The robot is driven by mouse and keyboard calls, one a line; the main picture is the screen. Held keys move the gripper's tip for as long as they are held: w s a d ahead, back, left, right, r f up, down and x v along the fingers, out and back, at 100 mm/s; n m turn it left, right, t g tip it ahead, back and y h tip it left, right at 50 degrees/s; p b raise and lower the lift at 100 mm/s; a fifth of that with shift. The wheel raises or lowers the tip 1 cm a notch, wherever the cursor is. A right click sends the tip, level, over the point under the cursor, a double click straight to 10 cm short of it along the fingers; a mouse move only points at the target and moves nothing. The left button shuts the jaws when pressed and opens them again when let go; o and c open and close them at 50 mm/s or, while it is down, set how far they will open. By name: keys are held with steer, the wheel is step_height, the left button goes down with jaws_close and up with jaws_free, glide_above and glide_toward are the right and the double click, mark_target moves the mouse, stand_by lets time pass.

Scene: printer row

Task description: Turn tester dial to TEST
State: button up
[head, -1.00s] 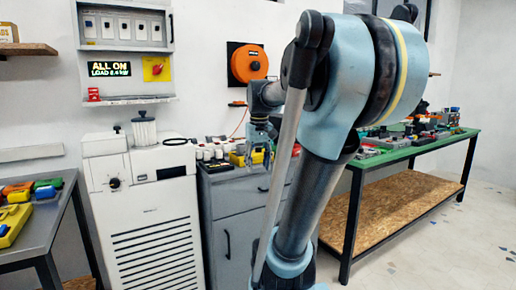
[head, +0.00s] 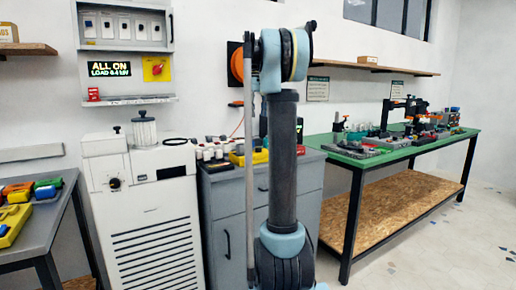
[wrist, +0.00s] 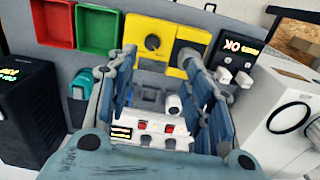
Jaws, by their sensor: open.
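In the wrist view a yellow panel (wrist: 140,27) on the grey wall carries a round black dial (wrist: 152,43). No TEST marking is readable there, and I cannot tell for sure that this is the tester dial. My gripper (wrist: 159,57) is open, its blue-grey fingers spread to either side of the view below the dial. Nothing is held between them. A white unit (wrist: 150,127) with red switches and a small lit display shows between the fingers. In the head view my arm stands upright and my gripper is not visible.
The wrist view shows red (wrist: 52,22) and green (wrist: 97,30) bins, a black box (wrist: 28,115), a lit black panel (wrist: 232,48) and a white machine (wrist: 288,118). The head view shows a white cabinet (head: 150,215) with a black knob and a green-topped bench (head: 400,150).

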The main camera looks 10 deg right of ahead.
steer(key=w, duration=0.2)
glide_toward(258, 150)
steer(key=f, duration=0.2)
steer(key=w+f, duration=0.1)
steer(key=f, duration=0.4)
steer(key=shift+w+d+f, duration=0.25)
steer(key=shift+w+f, duration=0.15)
steer(key=shift+c, duration=0.2)
steer(key=c, duration=1)
